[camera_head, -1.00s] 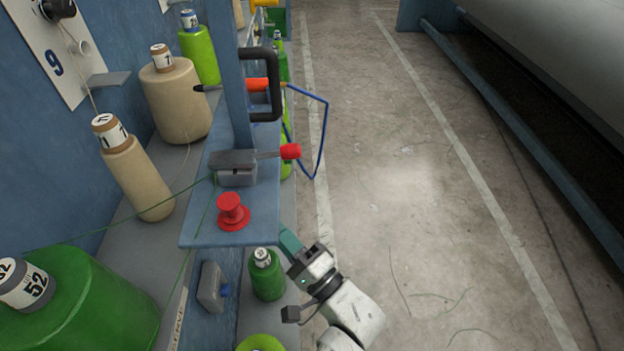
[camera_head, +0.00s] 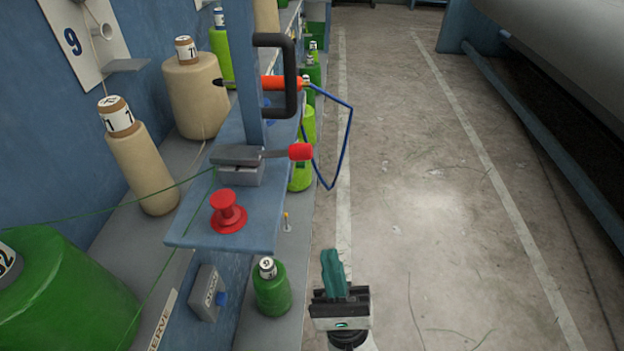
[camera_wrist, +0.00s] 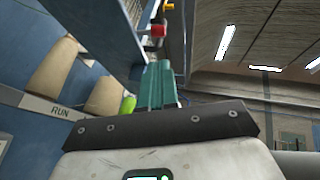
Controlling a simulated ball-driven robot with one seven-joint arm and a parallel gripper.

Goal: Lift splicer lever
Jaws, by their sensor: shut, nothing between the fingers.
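The splicer (camera_head: 240,165) is a grey block on the blue bracket shelf. Its lever (camera_head: 276,154) sticks out to the right and ends in a red knob (camera_head: 300,152). The red knob also shows in the wrist view (camera_wrist: 158,30), above my fingers. My gripper (camera_head: 332,262) has teal fingers pressed together and empty. In the head view it is in the aisle, below and right of the lever, apart from it. Green yarn runs from the left to the splicer.
A red spool-shaped knob (camera_head: 228,212) stands on the blue shelf (camera_head: 195,228). A black handle (camera_head: 290,75) and an orange-handled tool (camera_head: 280,83) are above the lever. A blue cord (camera_head: 348,130) hangs at the right. The aisle floor (camera_head: 430,200) is clear apart from loose threads.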

